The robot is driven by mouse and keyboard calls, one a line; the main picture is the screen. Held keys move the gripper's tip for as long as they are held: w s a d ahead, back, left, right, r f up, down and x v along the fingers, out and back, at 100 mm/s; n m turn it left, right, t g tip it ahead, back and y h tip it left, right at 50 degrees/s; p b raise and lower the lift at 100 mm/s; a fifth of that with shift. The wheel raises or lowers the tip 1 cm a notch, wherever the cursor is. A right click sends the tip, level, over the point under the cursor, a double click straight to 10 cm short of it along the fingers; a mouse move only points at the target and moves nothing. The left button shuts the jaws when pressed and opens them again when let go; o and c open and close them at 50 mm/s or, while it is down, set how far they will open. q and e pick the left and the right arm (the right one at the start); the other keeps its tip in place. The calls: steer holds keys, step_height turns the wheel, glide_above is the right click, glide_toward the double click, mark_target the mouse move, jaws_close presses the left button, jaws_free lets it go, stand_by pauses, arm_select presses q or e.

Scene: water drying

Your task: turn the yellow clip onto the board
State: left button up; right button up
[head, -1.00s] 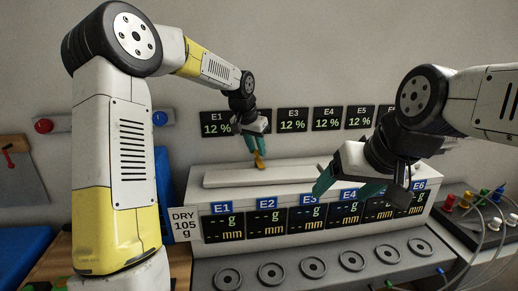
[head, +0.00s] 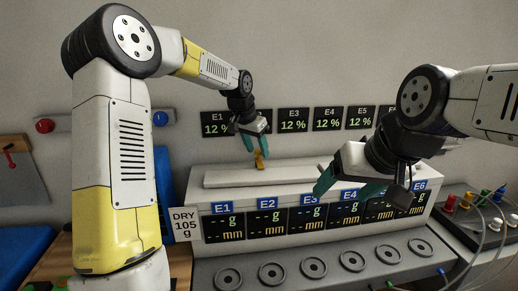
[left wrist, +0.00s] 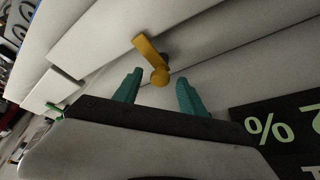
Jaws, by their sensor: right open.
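The yellow clip (head: 260,159) stands at the back of the long white board (head: 230,178) on top of the white housing. In the left wrist view the clip (left wrist: 150,56) has a round knob, and its arm points up and left over the board's edge; I cannot tell whether it presses on the board. My left gripper (head: 255,143) is just above the clip. In the left wrist view its teal fingers (left wrist: 156,92) are spread and empty, with the knob just beyond them. My right gripper (head: 348,186) is open and empty in front of the housing's right half.
The housing's front carries several dark displays (head: 267,223) above a grey shelf with round sockets (head: 272,274). A "DRY 105 g" sign (head: 185,224) stands at the left. A tray with coloured plugs and cables (head: 485,208) is at the right. Wall displays (head: 293,119) hang close behind my left gripper.

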arm_select(q)
steer(key=shift+r, duration=0.1)
steer(key=v, duration=0.7)
steer(key=shift+s+r, duration=0.2)
steer(key=shift+r, duration=0.05)
steer(key=shift+a, duration=0.1)
steer(key=s+a+r+n+t+y, duration=0.1)
steer(key=s+a+r+n, duration=0.15)
steer(key=s, duration=0.65)
steer(key=s+a+r+n, duration=0.1)
steer(key=s+a+r, duration=0.15)
steer(key=s, duration=0.75)
steer(key=s+a+f+n, duration=0.1)
steer(key=s+f, duration=0.1)
steer(key=s, duration=0.4)
steer(key=s+a+f+n+t, duration=0.1)
steer(key=s+a+f+n, duration=0.1)
steer(key=s, duration=0.5)
steer(key=shift+f+t+h, duration=0.3)
